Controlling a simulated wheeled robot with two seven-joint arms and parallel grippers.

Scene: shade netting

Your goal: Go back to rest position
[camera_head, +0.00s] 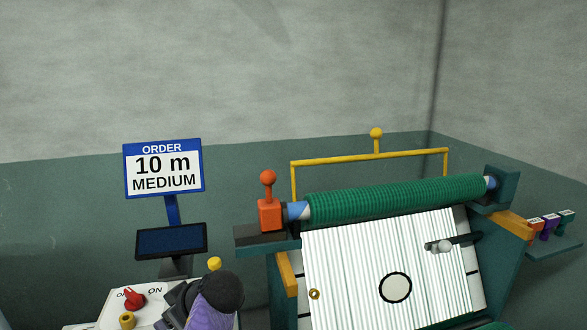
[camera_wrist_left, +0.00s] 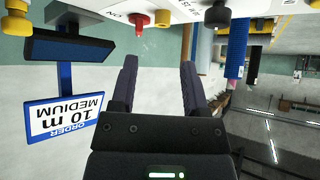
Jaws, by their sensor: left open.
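My left gripper (camera_wrist_left: 158,80) is open in the left wrist view. Its two dark fingers stand apart with nothing between them. The wrist view is upside down, with the white control panel (camera_wrist_left: 180,8) beyond the fingertips. In the head view, dark and purple shapes at the bottom edge overlap the panel (camera_head: 97,313); I cannot tell whether they are my gripper. My right gripper is in neither view.
An order sign (camera_head: 163,169) reads "10 m MEDIUM" above a dark screen (camera_head: 171,241). A green net roll (camera_head: 397,199) lies across a stand with a white striped board (camera_head: 345,260). An orange clamp (camera_head: 269,215) stands at its left end. A yellow frame (camera_head: 335,160) rises behind.

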